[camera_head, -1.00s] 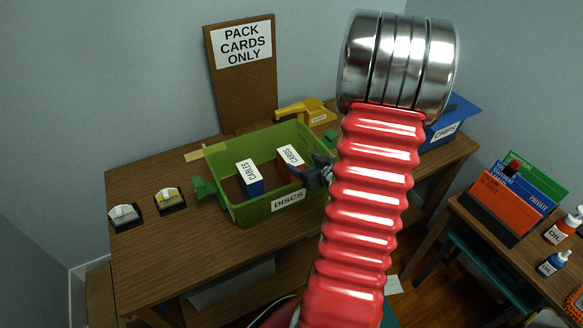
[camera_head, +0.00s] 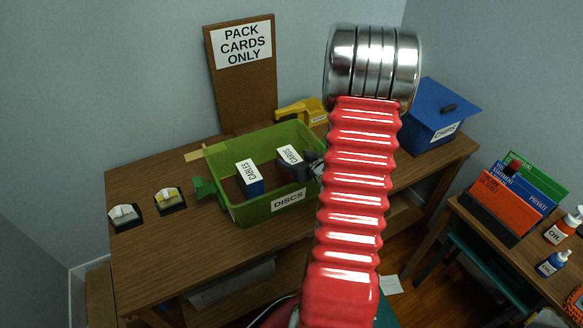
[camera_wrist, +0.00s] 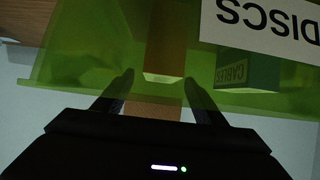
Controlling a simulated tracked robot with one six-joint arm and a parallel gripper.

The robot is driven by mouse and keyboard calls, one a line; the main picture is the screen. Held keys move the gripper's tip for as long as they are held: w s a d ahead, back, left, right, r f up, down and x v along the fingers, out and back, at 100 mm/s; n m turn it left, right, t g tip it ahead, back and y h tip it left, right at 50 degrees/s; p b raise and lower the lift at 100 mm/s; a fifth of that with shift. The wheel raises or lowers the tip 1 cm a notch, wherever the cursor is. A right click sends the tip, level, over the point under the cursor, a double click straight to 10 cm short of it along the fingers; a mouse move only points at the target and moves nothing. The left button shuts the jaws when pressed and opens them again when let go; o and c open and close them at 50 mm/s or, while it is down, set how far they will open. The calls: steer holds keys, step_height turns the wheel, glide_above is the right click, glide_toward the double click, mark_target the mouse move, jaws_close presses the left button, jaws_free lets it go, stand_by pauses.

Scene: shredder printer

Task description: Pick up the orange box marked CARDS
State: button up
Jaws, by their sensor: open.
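The CARDS box (camera_head: 289,154) stands in the right part of the green see-through bin (camera_head: 248,217), its white lettered top facing up. Its near side is mostly hidden by my dark gripper (camera_head: 301,170), which is at the bin's right side and partly hidden behind my red arm. In the wrist view, my gripper (camera_wrist: 160,78) is open, with one finger on each side of an orange-tan box (camera_wrist: 165,45) just ahead. I cannot tell whether the fingers touch it. The CABLES box (camera_head: 249,178) stands to its left in the bin.
The bin carries a DISCS label (camera_head: 288,201). A yellow container (camera_head: 300,110) is behind it, and a blue CHIPS box (camera_head: 435,115) is at the right. A PACK CARDS ONLY board (camera_head: 243,90) stands behind. Two small dispensers (camera_head: 126,216) are at the left.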

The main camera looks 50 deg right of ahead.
mark_target(292, 157)
steer(key=shift+x, duration=2.1)
steer(key=shift+c, duration=0.6)
steer(key=c, duration=1.4)
steer(key=shift+r, duration=0.1)
steer(key=shift+c, duration=0.2)
steer(key=shift+r, duration=4.95)
